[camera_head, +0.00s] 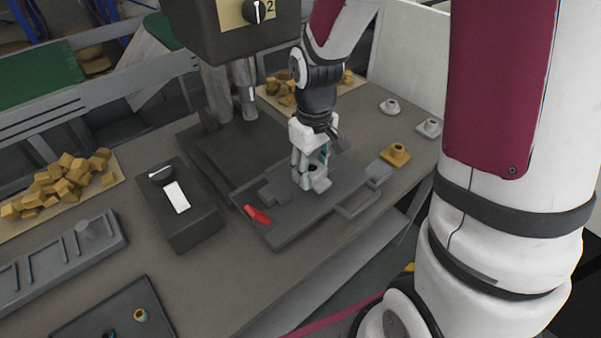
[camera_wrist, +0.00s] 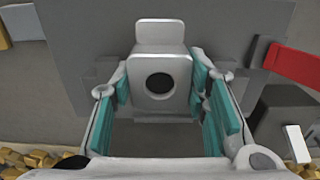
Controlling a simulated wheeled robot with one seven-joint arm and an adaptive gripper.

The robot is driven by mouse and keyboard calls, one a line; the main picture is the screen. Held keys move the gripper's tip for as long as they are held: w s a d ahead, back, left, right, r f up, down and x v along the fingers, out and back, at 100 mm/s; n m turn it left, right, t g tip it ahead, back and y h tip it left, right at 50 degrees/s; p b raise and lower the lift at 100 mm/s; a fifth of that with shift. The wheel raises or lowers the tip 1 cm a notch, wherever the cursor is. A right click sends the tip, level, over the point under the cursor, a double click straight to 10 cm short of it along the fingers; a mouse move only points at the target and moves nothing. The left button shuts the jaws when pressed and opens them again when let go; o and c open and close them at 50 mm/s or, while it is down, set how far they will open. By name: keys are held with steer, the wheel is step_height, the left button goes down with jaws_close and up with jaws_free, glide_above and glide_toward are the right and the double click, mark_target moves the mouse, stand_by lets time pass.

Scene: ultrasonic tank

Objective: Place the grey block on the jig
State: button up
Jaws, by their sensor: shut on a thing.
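My gripper (camera_head: 312,172) points down over the jig (camera_head: 286,232), a flat dark grey plate with raised stops, a red lever (camera_head: 257,214) and a loop handle (camera_head: 358,202). In the wrist view, the light grey block (camera_wrist: 160,76) with a round dark hole sits between the teal finger pads, and my gripper (camera_wrist: 160,92) is shut on it. In the head view the fingers partly hide the block (camera_head: 322,184). It is low over the middle of the plate; I cannot tell whether it touches it. The red lever also shows in the wrist view (camera_wrist: 296,65).
A drill-like machine (camera_head: 235,30) stands behind the jig. A control box (camera_head: 180,205) stands to the left. Yellow blocks (camera_head: 60,185) lie piled at far left, others behind my gripper. A yellow part (camera_head: 396,155) and grey parts (camera_head: 389,106) stand at right.

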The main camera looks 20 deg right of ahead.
steer(key=shift+w+a+f, duration=0.1)
steer(key=shift+w+a, duration=0.3)
steer(key=shift+w, duration=0.25)
steer(key=shift+w+a+f, duration=0.1)
steer(key=shift+w+a, duration=0.25)
steer(key=shift+w, duration=0.25)
steer(key=shift+f, duration=1.7)
steer(key=shift+f, duration=0.1)
steer(key=o, duration=1.4)
